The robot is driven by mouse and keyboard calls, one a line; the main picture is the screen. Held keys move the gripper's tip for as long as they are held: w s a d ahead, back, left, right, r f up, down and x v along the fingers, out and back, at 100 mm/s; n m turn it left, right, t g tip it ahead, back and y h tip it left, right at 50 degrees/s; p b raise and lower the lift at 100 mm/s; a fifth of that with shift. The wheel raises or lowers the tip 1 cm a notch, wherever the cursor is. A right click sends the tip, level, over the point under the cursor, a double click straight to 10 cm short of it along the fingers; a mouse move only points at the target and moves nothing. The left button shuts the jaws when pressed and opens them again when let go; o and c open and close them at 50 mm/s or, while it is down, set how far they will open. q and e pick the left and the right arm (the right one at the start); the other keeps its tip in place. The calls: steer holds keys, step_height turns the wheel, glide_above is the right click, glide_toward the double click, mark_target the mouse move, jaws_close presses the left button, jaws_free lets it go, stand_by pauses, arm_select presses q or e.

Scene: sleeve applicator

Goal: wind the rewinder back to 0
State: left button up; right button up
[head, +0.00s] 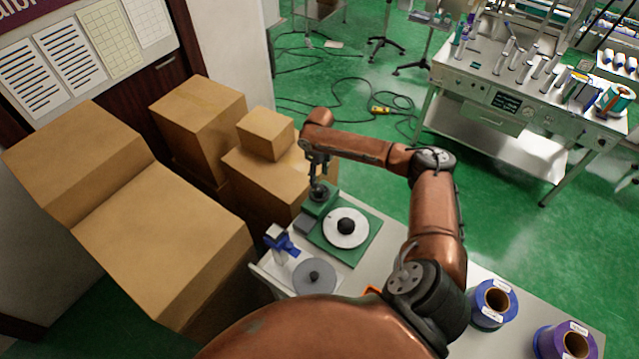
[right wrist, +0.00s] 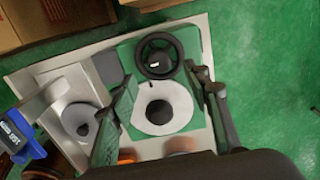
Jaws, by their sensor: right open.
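The rewinder is a green base (head: 362,243) on the small table. It carries a white disc (head: 346,228) with a black hub and, at its far-left end, a black handwheel (head: 319,191). The right wrist view shows the spoked handwheel (right wrist: 160,56) with a pale mark near its centre, and the white disc (right wrist: 163,108) below it. My right gripper (head: 318,168) points down over the handwheel. In the right wrist view its two fingers (right wrist: 160,76) are apart with nothing between their tips; I cannot tell whether they touch the wheel. No scale reading is legible. My left gripper is not in view.
A grey disc (head: 315,277) and a blue device (head: 281,241) stand on the table's near left. Two label rolls (head: 492,304) stand to the right. Cardboard boxes (head: 265,185) crowd the left, close to my right gripper. Green floor separates the far workbench (head: 470,75).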

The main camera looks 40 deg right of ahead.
mark_target(319, 188)
steer(key=shift+r, duration=2.55)
